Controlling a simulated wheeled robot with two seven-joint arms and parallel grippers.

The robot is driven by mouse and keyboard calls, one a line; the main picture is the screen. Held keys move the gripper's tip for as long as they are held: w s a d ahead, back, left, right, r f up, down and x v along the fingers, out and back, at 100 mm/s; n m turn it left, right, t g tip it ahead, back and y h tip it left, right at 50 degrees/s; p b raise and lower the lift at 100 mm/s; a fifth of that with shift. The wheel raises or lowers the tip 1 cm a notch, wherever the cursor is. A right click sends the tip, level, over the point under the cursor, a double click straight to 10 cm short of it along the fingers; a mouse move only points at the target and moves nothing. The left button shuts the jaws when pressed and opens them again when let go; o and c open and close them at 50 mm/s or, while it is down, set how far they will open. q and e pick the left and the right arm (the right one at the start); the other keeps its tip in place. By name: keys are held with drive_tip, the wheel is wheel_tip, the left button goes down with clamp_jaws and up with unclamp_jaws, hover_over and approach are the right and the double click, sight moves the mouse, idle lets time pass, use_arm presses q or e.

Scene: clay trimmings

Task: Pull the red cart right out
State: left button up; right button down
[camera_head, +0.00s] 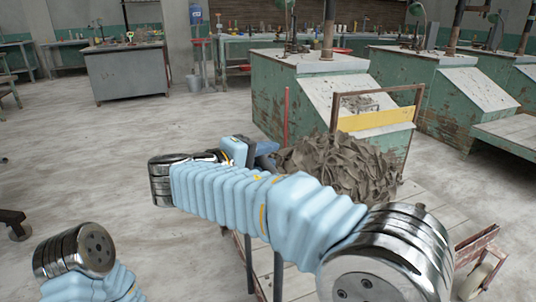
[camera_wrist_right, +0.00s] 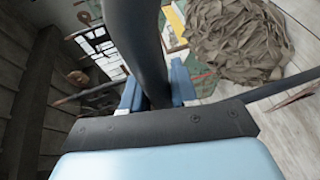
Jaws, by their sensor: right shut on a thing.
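The red cart shows as a pale plank bed (camera_head: 425,208), a rusty red end frame (camera_head: 421,92) and a red-brown part by a wheel at lower right. A heap of grey-brown clay trimmings (camera_head: 345,165) lies on it; the heap also shows in the right wrist view (camera_wrist_right: 238,40). My right gripper (camera_head: 262,150) is at the left of the heap, partly hidden by its own arm. In the right wrist view its blue fingers (camera_wrist_right: 157,92) close around a thick dark bar (camera_wrist_right: 143,45), seemingly the cart's handle. My left gripper is out of view; only its arm shows at lower left.
Green workbenches (camera_head: 290,105) with sloped tops stand just behind and right of the cart. The pale floor (camera_head: 90,160) at left is open.

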drive_tip(key=shift+f, duration=0.15)
drive_tip(key=c, duration=1)
unclamp_jaws()
drive_tip(key=shift+o, duration=0.2)
drive_tip(key=v, duration=1.3)
drive_tip(key=shift+s+a+r, duration=0.25)
drive_tip(key=shift+a, duration=0.05)
